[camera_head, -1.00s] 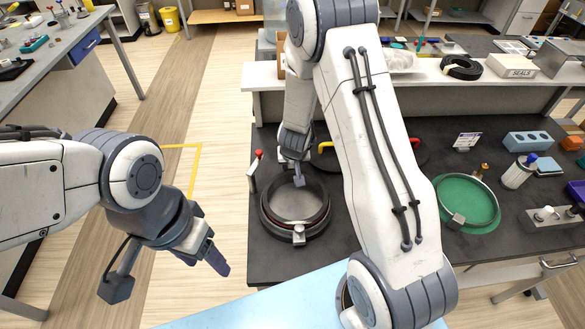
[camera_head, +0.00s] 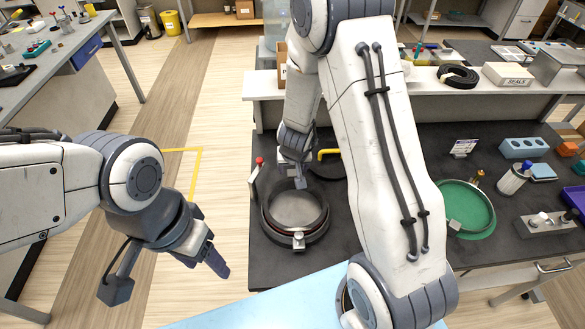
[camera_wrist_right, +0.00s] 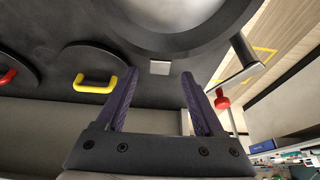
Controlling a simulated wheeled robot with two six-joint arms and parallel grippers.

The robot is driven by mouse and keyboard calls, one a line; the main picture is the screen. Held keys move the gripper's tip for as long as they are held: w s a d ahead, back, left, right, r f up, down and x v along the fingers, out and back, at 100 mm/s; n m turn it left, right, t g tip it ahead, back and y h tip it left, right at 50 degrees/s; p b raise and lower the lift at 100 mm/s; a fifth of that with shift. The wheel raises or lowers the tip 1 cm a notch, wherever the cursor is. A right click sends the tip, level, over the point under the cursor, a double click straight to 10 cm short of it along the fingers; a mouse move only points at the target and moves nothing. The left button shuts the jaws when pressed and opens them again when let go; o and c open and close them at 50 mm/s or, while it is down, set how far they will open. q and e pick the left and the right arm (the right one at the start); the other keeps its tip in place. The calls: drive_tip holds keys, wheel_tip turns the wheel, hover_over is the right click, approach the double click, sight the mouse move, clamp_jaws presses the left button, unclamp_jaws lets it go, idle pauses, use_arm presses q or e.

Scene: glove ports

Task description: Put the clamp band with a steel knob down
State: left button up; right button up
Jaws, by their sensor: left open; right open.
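A dark round band (camera_head: 268,222) with a bright steel block (camera_head: 299,241) at its near edge sits around the round port plate (camera_head: 297,208) on the black bench. I cannot tell whether its knob is steel. My right gripper (camera_head: 299,180) is open at the far side of this band. In the wrist view its two fingers (camera_wrist_right: 155,85) are apart and empty, with a small steel block (camera_wrist_right: 160,67) beyond the tips by the round rim. My left gripper (camera_head: 168,274) is open and empty over the floor at left.
A red-topped lever (camera_head: 257,168) stands left of the port. A yellow handle (camera_head: 328,153) is partly hidden behind my right arm. A blue block with holes (camera_head: 523,146), a white bottle (camera_head: 514,177) and a SEALS box (camera_head: 508,74) are at right.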

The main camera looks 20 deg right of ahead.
drive_tip(key=s+a+r+n+g+y+p, duration=0.1)
drive_tip(key=s+a+r+n+y, duration=0.15)
drive_tip(key=s+a+r, duration=0.5)
drive_tip(key=s+a+r+n+g+y+p, duration=0.15)
drive_tip(key=s+a+r+n, duration=0.3)
drive_tip(key=a+r, duration=0.5)
drive_tip(key=s+d+r+n+g+h, duration=0.1)
drive_tip(key=s+r, duration=0.1)
drive_tip(key=s, duration=0.5)
drive_tip(key=s+d+r+n, duration=0.1)
drive_tip(key=s+r+n, duration=0.1)
drive_tip(key=s, duration=0.6)
drive_tip(key=shift+r+n+g+h, duration=0.2)
drive_tip(key=shift+n+g+h, duration=0.1)
drive_tip(key=shift+g+h, duration=0.1)
drive_tip(key=shift+s+f, duration=0.1)
